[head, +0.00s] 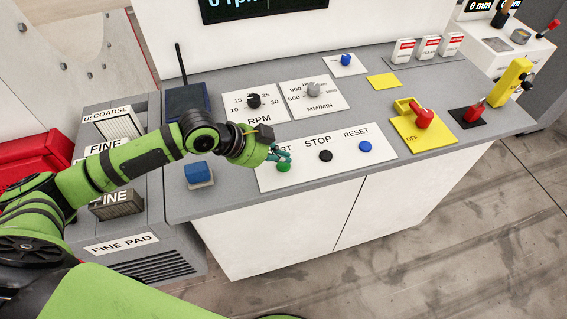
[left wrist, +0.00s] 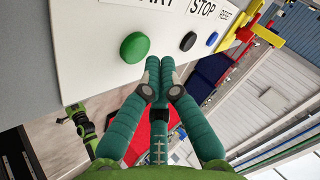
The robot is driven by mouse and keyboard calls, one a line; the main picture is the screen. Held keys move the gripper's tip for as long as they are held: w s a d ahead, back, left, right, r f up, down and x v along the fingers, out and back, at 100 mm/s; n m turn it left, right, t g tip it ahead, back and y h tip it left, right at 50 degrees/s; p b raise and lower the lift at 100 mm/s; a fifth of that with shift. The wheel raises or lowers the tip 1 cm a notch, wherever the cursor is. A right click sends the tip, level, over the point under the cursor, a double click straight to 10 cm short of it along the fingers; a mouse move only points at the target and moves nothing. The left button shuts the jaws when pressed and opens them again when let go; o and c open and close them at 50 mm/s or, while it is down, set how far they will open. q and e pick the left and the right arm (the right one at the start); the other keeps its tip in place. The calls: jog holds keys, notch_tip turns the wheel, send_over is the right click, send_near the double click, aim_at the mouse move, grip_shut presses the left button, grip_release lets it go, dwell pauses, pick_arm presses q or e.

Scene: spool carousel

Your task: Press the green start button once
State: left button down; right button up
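The green start button (head: 284,167) sits at the left end of a white label plate on the grey console, under the partly covered word START. It also shows in the left wrist view (left wrist: 134,47), where it stands raised from the plate. My left gripper (head: 281,154) hangs over the plate right by the button. In the left wrist view its fingertips (left wrist: 159,64) are together with nothing between them, and a gap shows between them and the button in the picture. Contact cannot be told from the head view. My right gripper is in neither view.
The black STOP button (head: 326,156) and blue RESET button (head: 365,146) sit to the right on the same plate. An RPM knob (head: 254,101) stands behind. A red switch on a yellow base (head: 410,135) is farther right.

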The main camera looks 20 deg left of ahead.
aim_at(281, 167)
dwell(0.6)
pick_arm(q)
jog(key=shift+f, duration=0.4)
jog(key=shift+f+b, duration=0.3)
jog(key=shift+f, duration=0.15)
dwell(0.6)
jog(key=shift+r, duration=0.1)
jog(key=shift+r+p, duration=0.75)
jog(key=shift+p, duration=0.15)
notch_tip(281, 167, up, 5)
jog(key=p, duration=0.4)
jog(key=shift+r+p, duration=0.1)
jog(key=shift+p, duration=0.3)
